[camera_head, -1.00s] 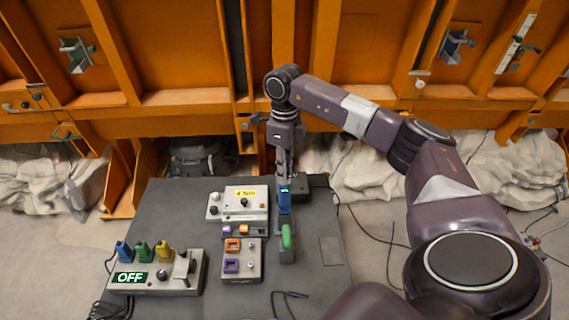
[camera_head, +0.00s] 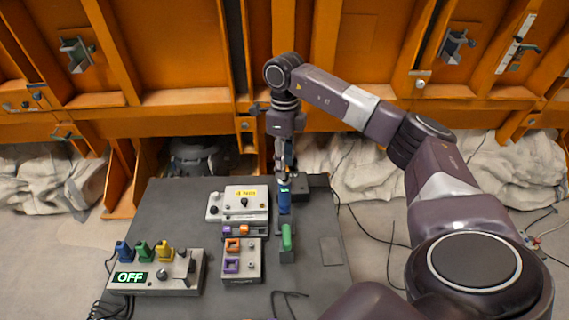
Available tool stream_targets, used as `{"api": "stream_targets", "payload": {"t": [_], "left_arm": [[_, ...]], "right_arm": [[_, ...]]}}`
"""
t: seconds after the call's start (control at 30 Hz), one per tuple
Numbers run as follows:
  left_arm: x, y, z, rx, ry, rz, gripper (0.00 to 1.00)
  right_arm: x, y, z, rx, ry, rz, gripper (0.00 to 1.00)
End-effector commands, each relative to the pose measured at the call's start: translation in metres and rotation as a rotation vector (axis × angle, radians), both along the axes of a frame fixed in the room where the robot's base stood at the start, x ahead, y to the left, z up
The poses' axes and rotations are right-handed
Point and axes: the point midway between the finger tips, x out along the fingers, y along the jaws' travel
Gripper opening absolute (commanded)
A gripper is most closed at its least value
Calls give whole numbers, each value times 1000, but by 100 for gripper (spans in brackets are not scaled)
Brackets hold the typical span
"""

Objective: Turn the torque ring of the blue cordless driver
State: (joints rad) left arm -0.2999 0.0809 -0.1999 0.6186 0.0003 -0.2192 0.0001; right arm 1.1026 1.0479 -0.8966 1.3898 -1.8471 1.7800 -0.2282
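The blue cordless driver (camera_head: 284,197) stands in a holder towards the back right of the dark table. Its torque ring is too small to make out. My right gripper (camera_head: 283,174) points down just above and behind the driver's top. Its fingers are narrow and partly merge with the dark parts behind, so I cannot tell whether they are open or touch the driver. A grey box with a yellow display (camera_head: 246,192) stands left of the driver; its reading is not clear. My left gripper is not in view.
A green-handled tool (camera_head: 287,237) stands in front of the driver. A panel with orange and purple squares (camera_head: 240,268) lies left of it. A control box (camera_head: 180,285) reading OFF carries blue, green and yellow parts at front left. The table's (camera_head: 305,290) front right is mostly bare.

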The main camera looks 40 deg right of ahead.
Motion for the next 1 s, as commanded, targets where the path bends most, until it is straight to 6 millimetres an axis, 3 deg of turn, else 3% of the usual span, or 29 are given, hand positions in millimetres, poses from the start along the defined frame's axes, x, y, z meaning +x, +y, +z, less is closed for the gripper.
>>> {"api": "stream_targets", "payload": {"t": [0.2,0.4,0.6,1.0], "left_arm": [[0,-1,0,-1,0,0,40],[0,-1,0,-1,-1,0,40],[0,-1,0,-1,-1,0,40],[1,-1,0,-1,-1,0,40]], "right_arm": [[2,0,51,1,-7,0,35],[1,0,82,1,-4,0,35],[0,0,94,0,-1,0,35],[0,0,94,0,-1,0,35]]}}
